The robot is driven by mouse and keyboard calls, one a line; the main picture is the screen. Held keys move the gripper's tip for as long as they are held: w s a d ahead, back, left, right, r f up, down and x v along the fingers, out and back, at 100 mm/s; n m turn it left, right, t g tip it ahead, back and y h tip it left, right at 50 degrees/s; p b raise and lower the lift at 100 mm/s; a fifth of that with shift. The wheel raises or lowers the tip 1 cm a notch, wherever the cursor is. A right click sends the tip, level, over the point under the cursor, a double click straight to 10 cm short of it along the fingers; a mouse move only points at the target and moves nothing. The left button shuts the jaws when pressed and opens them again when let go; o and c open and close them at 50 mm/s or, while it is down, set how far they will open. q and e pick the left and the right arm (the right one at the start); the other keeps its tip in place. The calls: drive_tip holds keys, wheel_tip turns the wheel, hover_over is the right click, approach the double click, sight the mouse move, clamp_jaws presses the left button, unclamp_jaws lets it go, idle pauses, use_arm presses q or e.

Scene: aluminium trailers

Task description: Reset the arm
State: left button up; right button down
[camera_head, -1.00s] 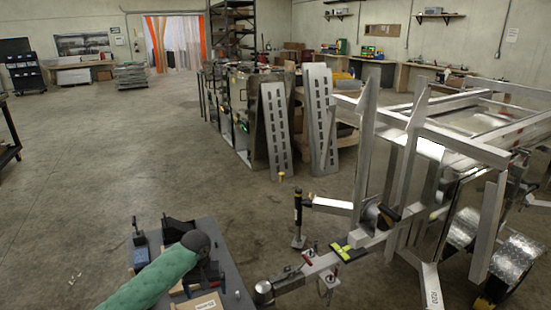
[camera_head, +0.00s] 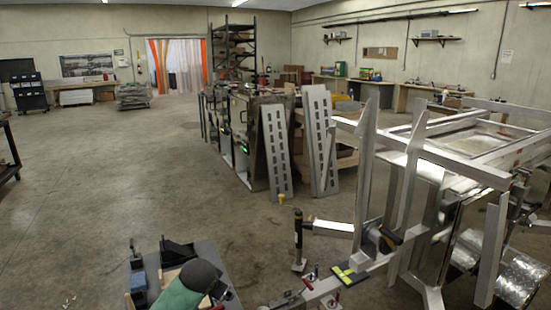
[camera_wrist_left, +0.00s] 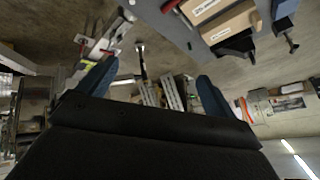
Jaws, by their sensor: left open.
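My left arm (camera_head: 183,291) in its green sleeve comes in at the bottom of the head view, over the grey table. Its dark wrist end hides most of the gripper there. In the left wrist view my left gripper (camera_wrist_left: 155,86) shows two blue fingers spread apart, with nothing between them. My right gripper is not in view.
The grey table (camera_head: 212,258) carries black brackets and labelled boxes, seen in the wrist view (camera_wrist_left: 229,24). An aluminium trailer (camera_head: 440,175) with its hitch and jack (camera_head: 298,240) stands close on the right. Slotted ramps (camera_head: 277,155) lean behind. The floor at left is clear.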

use_arm(q)
drive_tip(key=s+d+f+n+g, duration=0.1)
drive_tip(key=s+f+g, duration=0.1)
drive_tip(key=s+f, duration=0.7)
drive_tip(key=s+f+n+g, duration=0.1)
drive_tip(key=s+f, duration=0.8)
drive_tip(key=s, duration=1)
drive_tip(key=s+d+f+n+g, duration=0.1)
drive_tip(key=s+f+n+g, duration=0.1)
drive_tip(key=s+f, duration=0.7)
drive_tip(key=s+g, duration=0.1)
drive_tip(key=s, duration=0.4)
drive_tip(key=shift+s+d+h, duration=0.3)
drive_tip(key=shift+s+h, duration=0.05)
drive_tip(key=shift+h, duration=0.05)
